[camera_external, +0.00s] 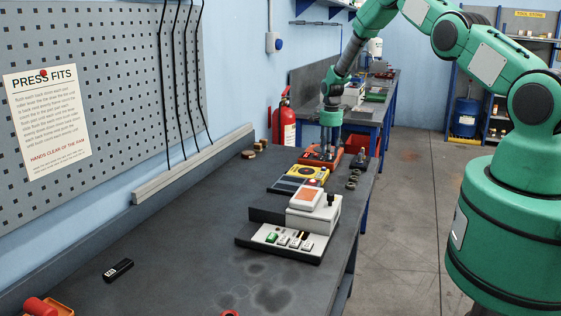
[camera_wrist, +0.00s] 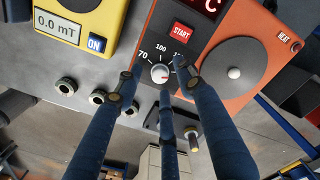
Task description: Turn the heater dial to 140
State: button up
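The heater (camera_wrist: 262,40) is an orange unit with a round grey plate and a black panel. It also sits on the bench in the external view (camera_external: 304,161). Its white round dial (camera_wrist: 159,72) is on the panel, below the red START button (camera_wrist: 182,30). The labels 70 and 100 show; a third label is partly hidden by a finger. My gripper (camera_wrist: 158,84) is open, its blue fingers spread around the dial, with a gap visible at the sides. In the external view my gripper (camera_external: 327,148) points down over the heater. The dial's exact setting is unclear.
A yellow meter (camera_wrist: 72,24) reading 0.0 mT stands beside the heater. Several dark ring-shaped sockets (camera_wrist: 97,97) lie near the bench edge. A white device with an orange top (camera_external: 309,200) stands nearer the camera. The bench's front left (camera_external: 170,250) is mostly clear.

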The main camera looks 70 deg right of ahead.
jog(key=shift+f, duration=0.3)
grip_shut()
jog(key=shift+n+b, duration=0.5)
jog(key=shift+b, duration=0.35)
grip_release()
jog(key=shift+r, duration=0.1)
